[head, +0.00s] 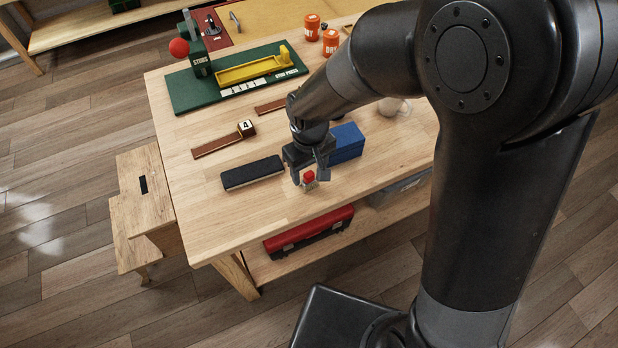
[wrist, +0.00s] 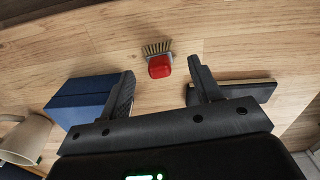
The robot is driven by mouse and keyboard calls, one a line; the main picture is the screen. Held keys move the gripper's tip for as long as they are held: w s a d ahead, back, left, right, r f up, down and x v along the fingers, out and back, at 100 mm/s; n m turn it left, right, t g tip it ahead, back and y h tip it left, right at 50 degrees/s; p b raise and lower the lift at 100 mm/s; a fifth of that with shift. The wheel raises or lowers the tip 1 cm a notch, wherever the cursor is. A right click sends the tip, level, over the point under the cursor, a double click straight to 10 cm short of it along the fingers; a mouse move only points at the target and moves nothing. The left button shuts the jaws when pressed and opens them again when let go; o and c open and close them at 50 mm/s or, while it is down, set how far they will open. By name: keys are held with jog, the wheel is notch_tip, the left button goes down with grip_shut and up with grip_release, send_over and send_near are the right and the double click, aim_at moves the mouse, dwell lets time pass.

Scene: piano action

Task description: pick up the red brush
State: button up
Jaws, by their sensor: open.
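The red brush (head: 309,178) stands on the wooden table near its front edge in the head view. It has a small red top and pale bristles. In the wrist view the red brush (wrist: 160,65) lies ahead of the fingertips, roughly midway between them, with its bristles pointing up in the picture. My gripper (head: 308,173) is open and empty, close above the brush. In the wrist view the two fingers of my gripper (wrist: 160,82) are spread well apart. I cannot tell the exact height gap to the brush.
A blue box (head: 346,143) stands just right of my gripper, and a dark flat block (head: 252,172) lies to the left. A beige mug (wrist: 26,138) shows in the wrist view. A green stand (head: 238,81) is at the back.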

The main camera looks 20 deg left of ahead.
aim_at(309, 173)
jog(key=shift+w+a+f, duration=0.1)
jog(key=shift+f, duration=1.25)
jog(key=shift+w+f, duration=0.1)
jog(key=shift+f, duration=1.2)
jog(key=c, duration=1.1)
jog(key=shift+o, duration=0.2)
jog(key=shift+r, duration=0.1)
